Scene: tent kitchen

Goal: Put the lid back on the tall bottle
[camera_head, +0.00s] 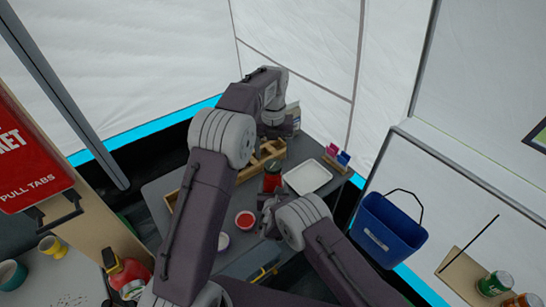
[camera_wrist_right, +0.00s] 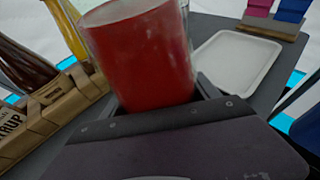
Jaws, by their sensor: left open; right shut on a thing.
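A red, partly clear container (camera_wrist_right: 145,55) stands between the fingers of my right gripper (camera_wrist_right: 155,105) in the right wrist view. It shows in the head view as a dark red cylinder (camera_head: 272,179). My right gripper (camera_head: 270,207) is shut on it, at the front of the grey table. I cannot tell whether this is the tall bottle. My left gripper (camera_head: 277,128) is open, above the back of the table near the wooden crate; its fingertips are partly hidden. I cannot make out a lid for certain. A round red item with a pale rim (camera_head: 245,220) lies left of the right gripper.
The wooden crate (camera_head: 258,160) holds bottles, seen at left in the wrist view. A white tray (camera_head: 307,177) lies to the right, with a pink and blue holder (camera_head: 338,158) behind it. A blue bucket (camera_head: 390,228) is beyond the table's right edge. A pale bowl (camera_head: 222,241) sits at front.

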